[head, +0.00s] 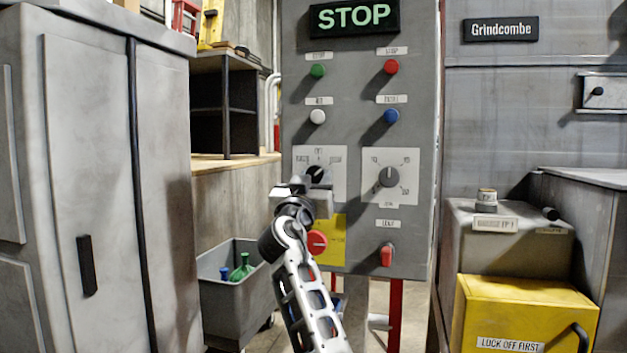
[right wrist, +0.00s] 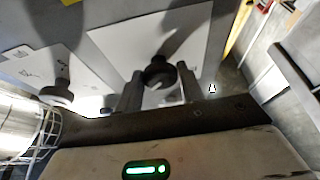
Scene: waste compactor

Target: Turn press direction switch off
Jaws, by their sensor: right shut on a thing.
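The press direction switch is a black knob (head: 316,173) on a white plate (head: 336,160) at the left of the grey control panel (head: 345,100). The plate has small labels at left, top and right. I cannot tell surely which label the knob points to. My right gripper (head: 308,186) is at the knob, reaching up from below, and covers its lower part. In the right wrist view the black knob (right wrist: 159,73) sits between the two fingers of my right gripper (right wrist: 160,90), which is shut on it. My left gripper is not in view.
A numbered dial (head: 388,176) is just right of the switch. A red emergency button (head: 317,242) on yellow and a red switch (head: 387,255) lie below. Coloured push buttons and a lit STOP sign (head: 353,17) are above. A grey cabinet (head: 90,150) stands left.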

